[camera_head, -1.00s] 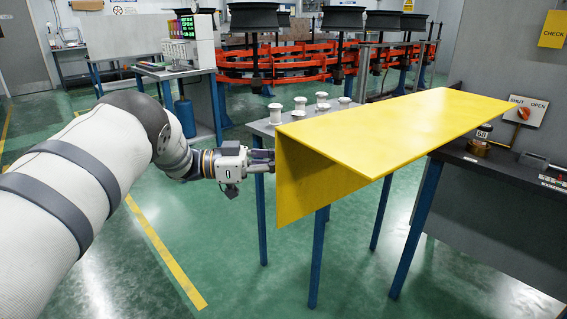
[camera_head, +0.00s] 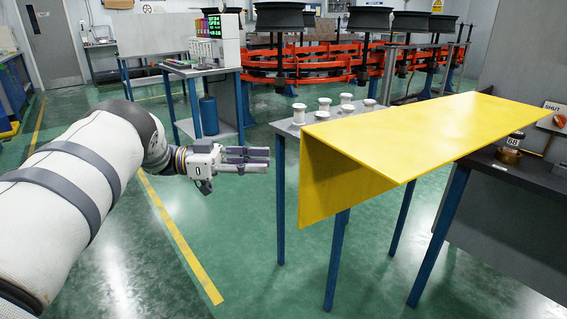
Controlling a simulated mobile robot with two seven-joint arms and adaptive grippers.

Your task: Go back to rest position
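My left arm (camera_head: 75,195) comes in from the left. My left gripper (camera_head: 268,161) is over the green floor, to the left of the yellow panel (camera_head: 400,135) and the table under it. Its two dark fingers point right with a narrow gap between them, and nothing shows held in them. The whole gripper is clear of the panel's hanging flap in the picture. My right arm and gripper are not in view.
Several white spools (camera_head: 347,103) stand on the table behind the panel. A dark bench (camera_head: 500,172) with a brass-coloured weight is at the right. Orange racks (camera_head: 290,65) with black wheels stand behind. The floor (camera_head: 215,225) below my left gripper is clear.

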